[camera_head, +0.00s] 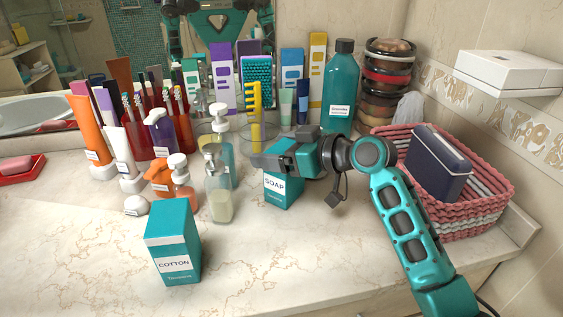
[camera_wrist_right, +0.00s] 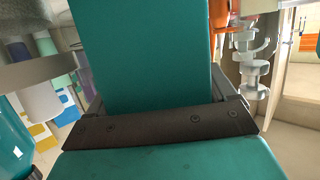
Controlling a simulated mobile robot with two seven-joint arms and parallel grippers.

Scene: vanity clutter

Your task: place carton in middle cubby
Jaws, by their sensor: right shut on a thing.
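A teal carton labelled SOAP (camera_head: 283,192) is on or just above the middle of the marble counter; I cannot tell if its base touches. My right gripper (camera_head: 268,161) is shut on its upper part and hides its top. In the right wrist view a teal face of the carton (camera_wrist_right: 140,50) shows beyond the dark finger bar (camera_wrist_right: 160,124). A second teal carton, labelled COTTON (camera_head: 173,243), stands upright and apart at the front left. I cannot make out a middle cubby in either view. My left gripper is not in view.
Pump bottles (camera_head: 220,186) stand left of the SOAP carton. A large teal bottle (camera_head: 341,88) and stacked round compacts (camera_head: 388,80) stand behind. A pink basket (camera_head: 480,215) holds a navy case (camera_head: 437,165) at right. The front counter is mostly clear. A mirror is behind.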

